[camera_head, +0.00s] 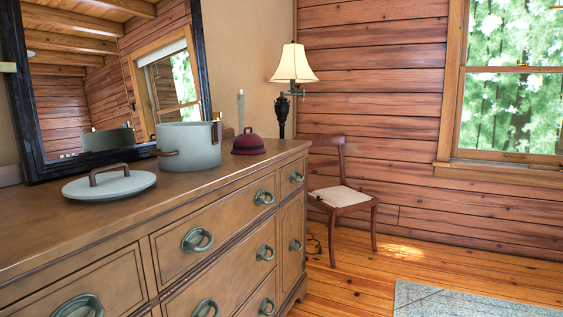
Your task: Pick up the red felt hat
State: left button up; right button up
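A small dark red hat (248,145) with a rounded crown sits on top of the wooden dresser (235,164), near its right end. It rests upright, just right of a pale grey pot. Neither of my grippers shows in the head view, so I cannot see whether they are open or shut.
The grey pot (189,146) and its lid (109,185) lie left of the hat. A pale bottle (241,110) and a lamp (293,65) stand behind it. A framed mirror (35,115) leans at the back. A chair (343,194) stands beyond the dresser.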

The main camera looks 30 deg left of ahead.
aim_at(251, 143)
jog(key=i+l+u, duration=0.15)
jog(key=i+u, duration=0.2)
jog(key=i, duration=0.85)
jog(key=i+u, duration=0.45)
jog(key=u, duration=0.25)
jog(key=i+l+u, duration=0.15)
jog(key=u, duration=0.15)
jog(key=i+l, duration=0.05)
